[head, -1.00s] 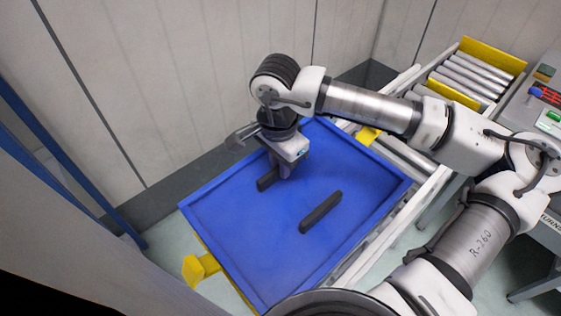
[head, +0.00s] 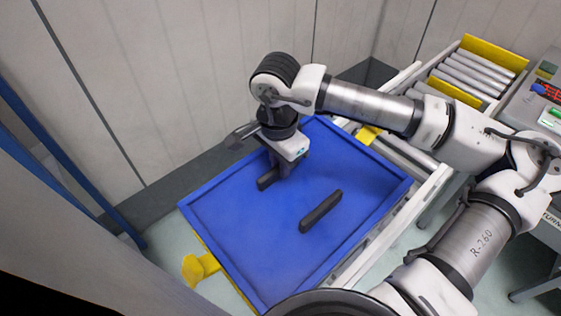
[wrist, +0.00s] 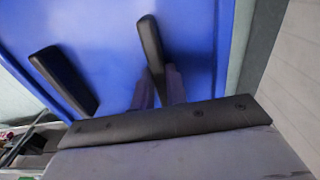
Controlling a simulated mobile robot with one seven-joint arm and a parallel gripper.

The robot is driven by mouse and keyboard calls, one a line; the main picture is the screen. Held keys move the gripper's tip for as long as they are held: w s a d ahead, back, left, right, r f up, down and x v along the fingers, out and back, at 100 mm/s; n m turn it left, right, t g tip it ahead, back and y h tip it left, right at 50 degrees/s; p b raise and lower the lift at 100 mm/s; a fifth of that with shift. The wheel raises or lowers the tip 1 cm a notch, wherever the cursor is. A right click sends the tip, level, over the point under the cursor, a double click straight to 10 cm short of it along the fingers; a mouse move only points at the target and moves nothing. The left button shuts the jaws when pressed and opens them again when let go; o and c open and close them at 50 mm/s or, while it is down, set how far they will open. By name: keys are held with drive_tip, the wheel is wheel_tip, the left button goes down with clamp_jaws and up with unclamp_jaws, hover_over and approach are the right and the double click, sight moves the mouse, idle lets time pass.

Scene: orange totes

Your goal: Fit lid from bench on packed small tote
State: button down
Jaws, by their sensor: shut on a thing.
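The blue lid (head: 240,240) is a flat rectangular panel with a raised rim and two black bar handles. It lies over the line of the roller conveyor in the head view and fills much of the wrist view (wrist: 110,25). My gripper (head: 277,176) points down at the far-left handle (head: 265,182) and is shut on it. In the wrist view its fingers (wrist: 160,85) close around that handle (wrist: 150,45). The other handle (head: 321,211) is free; it also shows in the wrist view (wrist: 62,80). No tote is visible; whatever lies beneath the lid is hidden.
The roller conveyor (head: 470,75) with yellow guides runs to the upper right. A yellow bracket (head: 195,268) sticks out at the lid's lower left. A panelled wall (head: 200,80) stands close behind. A control box (head: 545,95) is at the right edge.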

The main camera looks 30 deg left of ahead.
drive_tip(key=shift+f+b, duration=0.45)
drive_tip(key=shift+b, duration=0.05)
idle(0.3)
drive_tip(key=c, duration=1.3)
unclamp_jaws()
drive_tip(key=r, duration=0.4)
drive_tip(key=r+b, duration=0.1)
drive_tip(key=r, duration=0.4)
drive_tip(key=r+b, duration=0.1)
drive_tip(key=r, duration=0.4)
drive_tip(key=shift+s+a, duration=0.15)
drive_tip(key=shift+s, duration=0.15)
drive_tip(key=shift+f, duration=0.15)
